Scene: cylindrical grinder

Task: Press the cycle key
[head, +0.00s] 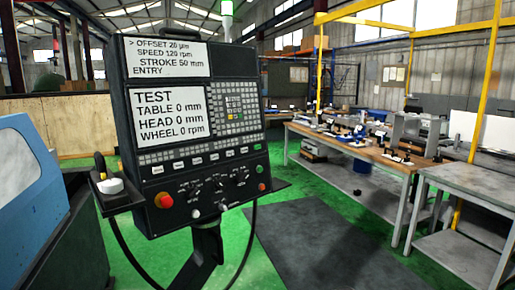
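A black control panel (140,223) stands on a post at the left centre, facing me and slightly tilted. Its upper screen (168,57) reads OFFSET 20 µm, SPEED 120 rpm, STROKE 50 mm, ENTRY, with a ">" mark at OFFSET. Its lower screen (169,114) reads TEST, TABLE 0 mm, HEAD 0 mm, WHEEL 0 rpm. A row of small labelled white keys (201,156) runs below the screens; their labels are too small to read, so I cannot tell which is the cycle key. Below are knobs and a red mushroom button (164,200). My gripper is not in view.
A blue machine body (35,215) stands at the left edge. A cable hangs from the panel. A wooden workbench (411,163) with several items and a grey table (470,183) stand at the right.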

